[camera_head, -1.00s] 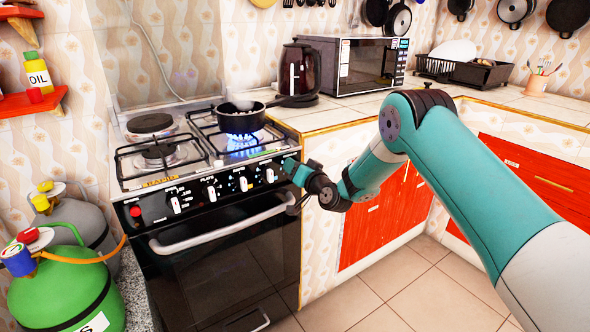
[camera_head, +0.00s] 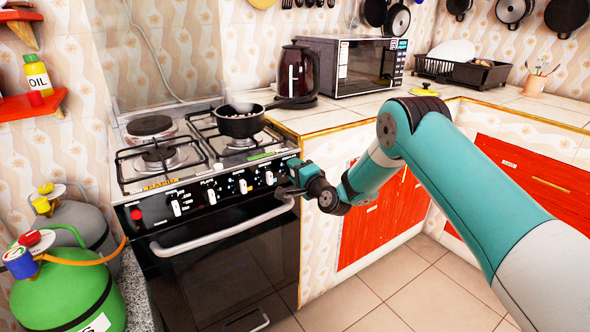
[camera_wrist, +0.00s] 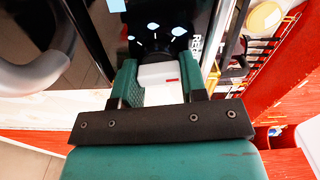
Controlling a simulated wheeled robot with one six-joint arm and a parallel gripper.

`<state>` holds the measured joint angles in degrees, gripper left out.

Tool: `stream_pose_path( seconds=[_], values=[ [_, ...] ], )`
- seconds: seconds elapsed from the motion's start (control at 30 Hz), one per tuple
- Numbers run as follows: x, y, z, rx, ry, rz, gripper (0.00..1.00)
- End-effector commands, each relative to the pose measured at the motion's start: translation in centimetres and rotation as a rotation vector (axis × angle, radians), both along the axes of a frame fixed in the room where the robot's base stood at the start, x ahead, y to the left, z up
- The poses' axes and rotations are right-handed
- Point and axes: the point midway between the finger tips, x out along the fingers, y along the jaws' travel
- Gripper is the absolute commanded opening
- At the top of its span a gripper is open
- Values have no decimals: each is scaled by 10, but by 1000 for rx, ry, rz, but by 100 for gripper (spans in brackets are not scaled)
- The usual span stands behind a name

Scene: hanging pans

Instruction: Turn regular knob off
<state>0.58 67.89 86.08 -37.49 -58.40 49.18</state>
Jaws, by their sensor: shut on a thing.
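The black stove's front panel (camera_head: 225,192) carries a row of white knobs, such as one near the middle (camera_head: 211,196). My gripper (camera_head: 291,175) is at the right end of this row, against the panel. In the wrist view, my gripper (camera_wrist: 160,66) is shut on a white knob (camera_wrist: 158,76) with a small red mark, one green finger on each side. This knob is hidden behind my gripper in the head view. A black pan (camera_head: 240,122) sits on the right burner, and no flame shows under it.
An oven handle (camera_head: 222,232) runs below the knobs. A kettle (camera_head: 299,72) and microwave (camera_head: 356,65) stand on the counter. Gas bottles, including a green one (camera_head: 68,290), stand left of the stove. Floor in front of the red cabinets is clear.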

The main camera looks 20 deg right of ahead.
Motion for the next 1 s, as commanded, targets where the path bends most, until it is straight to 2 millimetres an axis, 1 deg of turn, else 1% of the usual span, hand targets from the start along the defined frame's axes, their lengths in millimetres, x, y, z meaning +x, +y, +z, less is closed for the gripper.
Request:
stream_pose_path(
  seconds=[0.13, 0.33, 0.87, 0.9, 0.93, 1.0],
  values=[
    [-1, 0, -2, 69, 28, 0, 16],
    [-1, 0, -3, 124, 46, 0, 16],
    [-1, 0, -3, 144, 52, -1, 16],
    [-1, 0, -3, 144, 52, -1, 48],
    [-1, 0, -3, 143, 52, -1, 50],
    [-1, 0, -3, 143, 51, -1, 50]
  ],
)
